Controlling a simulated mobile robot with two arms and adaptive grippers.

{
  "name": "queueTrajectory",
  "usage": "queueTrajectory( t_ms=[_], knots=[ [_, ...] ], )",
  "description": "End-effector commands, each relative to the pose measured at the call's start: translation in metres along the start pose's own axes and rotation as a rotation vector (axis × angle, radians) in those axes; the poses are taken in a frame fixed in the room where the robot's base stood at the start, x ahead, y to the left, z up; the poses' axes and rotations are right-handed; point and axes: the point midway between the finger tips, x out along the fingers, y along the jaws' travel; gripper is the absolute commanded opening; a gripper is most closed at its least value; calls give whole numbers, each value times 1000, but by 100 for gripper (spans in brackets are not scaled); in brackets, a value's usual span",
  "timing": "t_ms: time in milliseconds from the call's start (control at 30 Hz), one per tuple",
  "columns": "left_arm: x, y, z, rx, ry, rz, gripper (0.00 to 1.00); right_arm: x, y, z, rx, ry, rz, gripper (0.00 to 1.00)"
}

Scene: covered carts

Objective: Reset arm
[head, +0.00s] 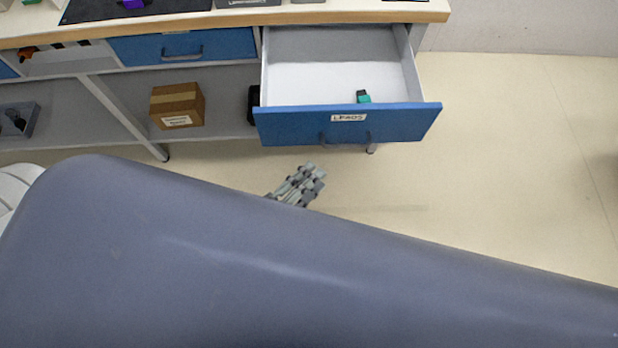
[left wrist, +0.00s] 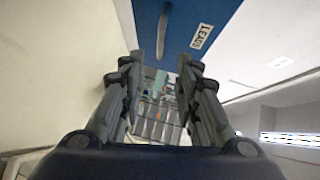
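My left gripper (head: 300,183) shows in the head view just in front of and below the open blue drawer (head: 285,124), apart from it. In the left wrist view its two fingers (left wrist: 160,95) stand apart with nothing between them. The drawer, labelled LEADS, also shows in the left wrist view (left wrist: 185,25). A small teal and dark object (head: 363,97) lies inside the drawer near its front. A large blue-grey part of my own body fills the lower head view and hides the rest of the left arm. My right gripper is not in view.
The workbench (head: 340,16) runs along the top of the head view. A closed blue drawer (head: 185,47) is left of the open one. A cardboard box (head: 177,105) sits on the lower shelf (head: 225,110). The floor (head: 510,150) to the right is clear.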

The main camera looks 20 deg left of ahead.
Motion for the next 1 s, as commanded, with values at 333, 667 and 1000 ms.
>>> queueTrajectory(
  t_ms=[333, 667, 1000],
  knots=[
    [0, 0, 0, -1, 0, 0, 30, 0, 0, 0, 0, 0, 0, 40],
    [3, 75, 26, -207, -92, 124, 30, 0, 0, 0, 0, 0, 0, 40],
    [-51, 288, 84, -798, -499, 478, 30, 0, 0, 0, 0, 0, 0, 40]
  ],
)
